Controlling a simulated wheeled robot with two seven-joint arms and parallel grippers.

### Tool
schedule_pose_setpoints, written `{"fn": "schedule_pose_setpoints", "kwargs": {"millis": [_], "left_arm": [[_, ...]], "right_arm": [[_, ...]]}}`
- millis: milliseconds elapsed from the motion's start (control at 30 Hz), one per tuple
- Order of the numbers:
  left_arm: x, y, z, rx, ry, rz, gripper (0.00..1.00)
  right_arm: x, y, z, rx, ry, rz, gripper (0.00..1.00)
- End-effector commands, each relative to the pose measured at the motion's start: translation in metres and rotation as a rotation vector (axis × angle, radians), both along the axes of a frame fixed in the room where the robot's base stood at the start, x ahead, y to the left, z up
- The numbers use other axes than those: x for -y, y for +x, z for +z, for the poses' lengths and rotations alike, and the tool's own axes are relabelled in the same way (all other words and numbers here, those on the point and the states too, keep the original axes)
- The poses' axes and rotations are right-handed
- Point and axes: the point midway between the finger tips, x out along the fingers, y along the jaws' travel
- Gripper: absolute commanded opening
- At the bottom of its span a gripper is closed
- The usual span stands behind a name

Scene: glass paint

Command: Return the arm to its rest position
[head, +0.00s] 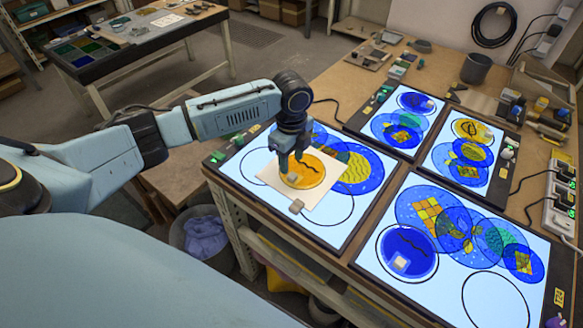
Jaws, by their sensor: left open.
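My left arm comes in from the left, and its open gripper (291,170) points down over the near-left light panel (350,228). Its fingertips are at an orange glass disc (312,170) with a dark wavy line. A small pale block shows on the disc at the fingertips; whether they touch it I cannot tell. The disc lies on a white square sheet (318,202), with another small pale block (296,206) at the sheet's near edge. Blue and yellow discs (362,170) overlap beside it. My right gripper is not in view.
More lit panels with coloured discs lie on the wooden bench: one front right (483,302), two behind. A grey cup (476,68), tools and a power strip (560,205) sit at the back and right. A bin (205,240) stands below. Another table (120,65) is at the back left.

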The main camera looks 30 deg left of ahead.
Motion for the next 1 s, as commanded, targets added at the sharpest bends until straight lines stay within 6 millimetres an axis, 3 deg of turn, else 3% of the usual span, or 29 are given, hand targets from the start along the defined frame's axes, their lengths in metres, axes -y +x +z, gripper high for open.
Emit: {"fn": "schedule_pose_setpoints", "kwargs": {"millis": [100,300,533,767,867,1000], "left_arm": [[0.000,0.001,0.030,0.004,0.001,-0.001,0.45],[0.000,0.000,0.064,0.002,0.001,-0.001,0.45],[0.000,0.000,0.079,0.000,0.000,0.001,0.45],[0.008,-0.005,0.071,0.001,-0.006,0.003,0.45],[0.028,-0.017,0.052,0.009,-0.023,0.025,0.45],[0.071,-0.048,0.017,0.040,-0.079,0.108,0.45]], "right_arm": [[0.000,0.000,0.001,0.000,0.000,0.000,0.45],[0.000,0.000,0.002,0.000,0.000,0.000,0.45],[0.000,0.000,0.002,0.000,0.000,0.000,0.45],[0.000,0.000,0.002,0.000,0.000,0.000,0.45],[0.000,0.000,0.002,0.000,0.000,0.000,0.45],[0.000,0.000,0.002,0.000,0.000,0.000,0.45]]}}
